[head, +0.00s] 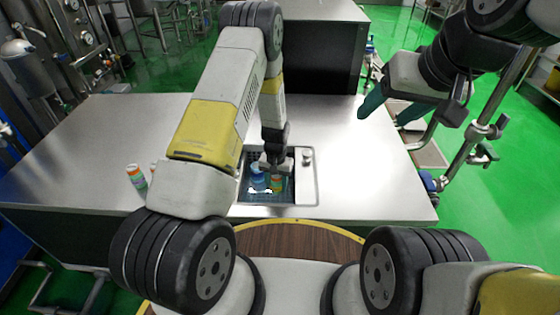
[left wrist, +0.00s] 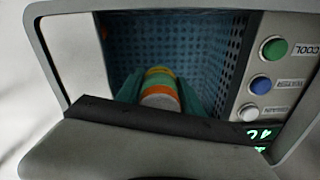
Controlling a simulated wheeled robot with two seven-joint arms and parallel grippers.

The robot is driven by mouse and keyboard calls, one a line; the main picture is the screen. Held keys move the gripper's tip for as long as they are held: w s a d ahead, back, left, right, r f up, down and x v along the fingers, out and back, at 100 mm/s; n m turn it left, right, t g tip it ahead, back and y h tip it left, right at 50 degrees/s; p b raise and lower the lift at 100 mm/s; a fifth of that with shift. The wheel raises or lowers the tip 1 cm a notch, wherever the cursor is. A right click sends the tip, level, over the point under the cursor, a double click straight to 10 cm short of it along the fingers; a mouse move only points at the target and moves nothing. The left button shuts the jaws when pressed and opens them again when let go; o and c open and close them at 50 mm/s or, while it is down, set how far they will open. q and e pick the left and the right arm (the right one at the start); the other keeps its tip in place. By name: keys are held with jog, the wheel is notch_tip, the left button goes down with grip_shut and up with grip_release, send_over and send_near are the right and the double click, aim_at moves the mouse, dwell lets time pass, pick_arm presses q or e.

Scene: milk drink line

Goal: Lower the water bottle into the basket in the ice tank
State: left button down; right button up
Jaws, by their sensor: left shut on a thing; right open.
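The ice tank (head: 311,187) is set into the metal table, with a blue perforated basket (left wrist: 185,35) inside. My left gripper (left wrist: 160,93) points down into the tank and is shut on a bottle with white, orange, green and yellow bands (left wrist: 160,88). In the head view the held bottle (head: 277,184) shows orange and green within the tank opening. Whether its base touches the basket floor is hidden. My right gripper (head: 391,106) is open and empty, raised at the upper right beyond the table's right side.
A blue item (head: 258,179) shows in the tank left of the held bottle. A similar banded bottle (head: 137,177) stands on the table (head: 80,150) at the left. The tank's panel has green (left wrist: 274,48), blue (left wrist: 260,83) and white (left wrist: 248,111) buttons. The table's right part is clear.

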pick_arm(q)
jog(key=shift+f, duration=5.95)
jog(key=shift+f, duration=1.45)
jog(key=c, duration=0.7)
grip_release()
jog(key=shift+o, duration=0.2)
